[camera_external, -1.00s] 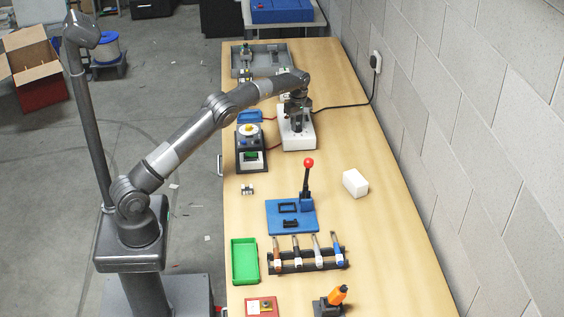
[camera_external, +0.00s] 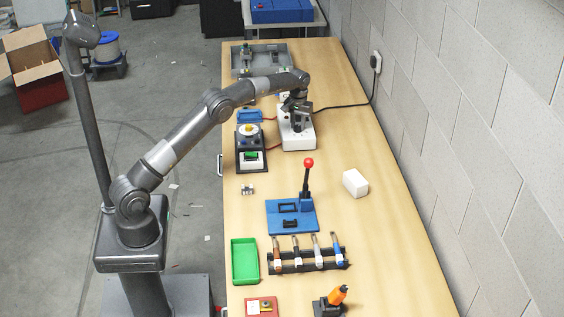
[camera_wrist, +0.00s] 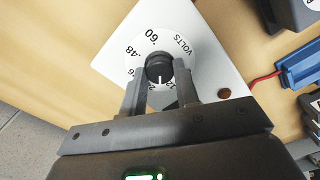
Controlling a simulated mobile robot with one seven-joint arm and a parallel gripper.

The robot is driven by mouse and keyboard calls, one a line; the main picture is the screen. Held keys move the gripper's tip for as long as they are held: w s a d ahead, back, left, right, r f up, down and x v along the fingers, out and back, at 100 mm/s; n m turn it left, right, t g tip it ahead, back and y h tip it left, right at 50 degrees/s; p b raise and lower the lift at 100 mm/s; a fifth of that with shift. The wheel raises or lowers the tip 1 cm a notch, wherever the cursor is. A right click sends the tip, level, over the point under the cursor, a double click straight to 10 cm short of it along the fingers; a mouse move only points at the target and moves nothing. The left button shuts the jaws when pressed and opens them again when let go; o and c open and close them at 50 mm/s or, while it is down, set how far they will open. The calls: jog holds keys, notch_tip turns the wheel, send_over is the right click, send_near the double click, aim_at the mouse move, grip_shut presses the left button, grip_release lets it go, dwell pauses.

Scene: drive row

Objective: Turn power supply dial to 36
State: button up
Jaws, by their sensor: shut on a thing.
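The power supply (camera_external: 298,141) is a white box near the far end of the bench. Its white dial face (camera_wrist: 137,41) reads VOLTS, with 60 and 48 legible and a 12 partly visible. The black knob (camera_wrist: 158,67) sits at its middle. The knob's white pointer line points down in the wrist view, towards the partly covered marks between 12 and what looks like 24, away from 48 and 60. My gripper (camera_wrist: 160,75) is shut on the knob, one finger on each side. The external view shows my gripper (camera_external: 297,106) over the box, hiding the dial.
A black device with a yellow-topped dial (camera_external: 250,130) stands just left of the supply, with red wires near it. A black cable (camera_external: 342,106) runs to the wall socket. A blue lever fixture (camera_external: 291,216) stands nearer the front.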

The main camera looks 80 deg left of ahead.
aim_at(298, 126)
jog(key=m, duration=1.3)
jog(key=shift+m, duration=0.4)
dwell(0.3)
jog(key=o, duration=1)
jog(key=shift+c, duration=0.2)
notch_tip(298, 126, up, 11)
jog(key=shift+f, duration=0.1)
